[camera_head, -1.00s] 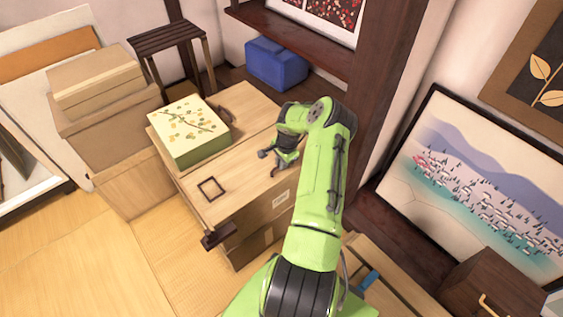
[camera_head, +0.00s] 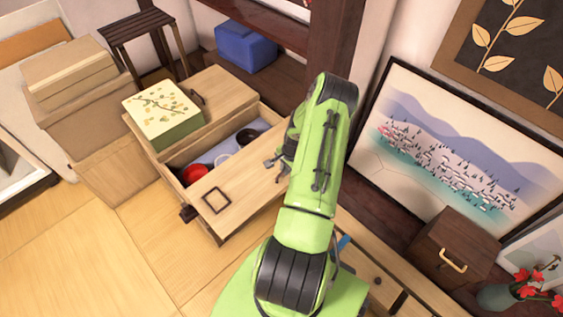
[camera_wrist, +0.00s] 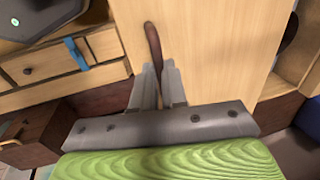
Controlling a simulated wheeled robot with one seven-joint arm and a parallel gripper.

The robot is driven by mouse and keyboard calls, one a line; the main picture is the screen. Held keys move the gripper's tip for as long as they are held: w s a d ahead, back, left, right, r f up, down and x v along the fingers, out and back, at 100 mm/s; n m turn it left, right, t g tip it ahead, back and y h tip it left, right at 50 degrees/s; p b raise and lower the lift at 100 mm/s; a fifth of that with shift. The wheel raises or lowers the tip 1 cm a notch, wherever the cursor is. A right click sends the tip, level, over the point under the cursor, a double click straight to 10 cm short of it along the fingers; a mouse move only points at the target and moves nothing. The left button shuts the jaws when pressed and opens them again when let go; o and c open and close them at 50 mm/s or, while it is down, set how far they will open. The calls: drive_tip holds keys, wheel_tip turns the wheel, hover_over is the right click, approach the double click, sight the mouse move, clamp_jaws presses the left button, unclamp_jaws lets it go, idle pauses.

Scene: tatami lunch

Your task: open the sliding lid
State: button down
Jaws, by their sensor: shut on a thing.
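The wooden chest (camera_head: 231,88) has a pale sliding lid (camera_head: 236,186) with a dark square mark. The lid sits drawn toward the front, leaving a wide gap behind it. Inside the gap I see a red bowl (camera_head: 195,174), a white bowl (camera_head: 222,160) and a dark bowl (camera_head: 248,136). My gripper (camera_head: 273,163) is at the lid's right part, partly hidden by my arm. In the wrist view my gripper (camera_wrist: 158,88) is shut on a dark brown handle (camera_wrist: 153,40) on the lid.
A flower-patterned box (camera_head: 162,110) stands on the chest's rear top, behind the gap. Cardboard boxes (camera_head: 70,75) and a dark stool (camera_head: 137,28) are at the left. A blue bin (camera_head: 245,47) is behind. Tatami floor (camera_head: 150,250) is clear in front.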

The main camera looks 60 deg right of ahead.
drive_tip(key=shift+s+a, duration=0.1)
drive_tip(key=shift+s, duration=0.4)
drive_tip(key=c, duration=1.2)
unclamp_jaws()
drive_tip(key=shift+o, duration=0.2)
wheel_tip(320, 180, up, 16)
drive_tip(key=s+p, duration=0.3)
drive_tip(key=p, duration=0.1)
drive_tip(key=shift+a+f, duration=0.25)
drive_tip(key=shift+a, duration=0.1)
drive_tip(key=shift+w, duration=0.1)
